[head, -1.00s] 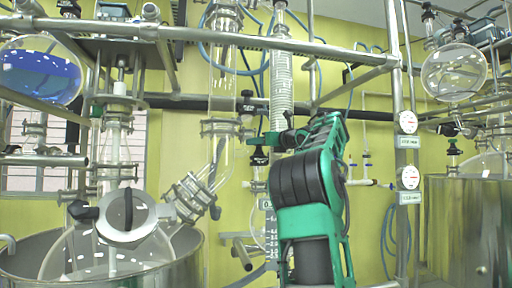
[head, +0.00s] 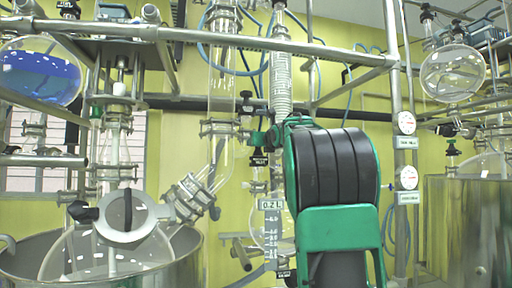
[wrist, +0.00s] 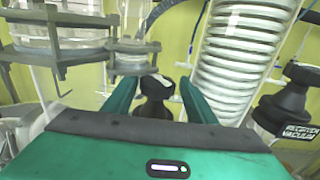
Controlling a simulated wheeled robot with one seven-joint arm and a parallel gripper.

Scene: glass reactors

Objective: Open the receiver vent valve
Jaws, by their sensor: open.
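In the wrist view my gripper (wrist: 157,86) is open, with one green finger on each side of a black valve knob (wrist: 155,108). A gap shows between the knob and each finger; I cannot tell how deep the knob sits between them. No label is readable on this knob, so I cannot confirm it is the receiver vent valve. Another black knob (wrist: 283,108) at the right carries a label reading "receiver vacuum"; it appears to be the labelled black knob in the head view (head: 258,159). In the head view my arm hides most of my gripper.
A coiled glass condenser (wrist: 240,50) stands just right of my fingers. Clamped glass flanges (wrist: 60,40) are close on the left. In the head view a steel vessel (head: 185,255) is at the left, and a metal frame post (head: 400,110) with gauges is at the right.

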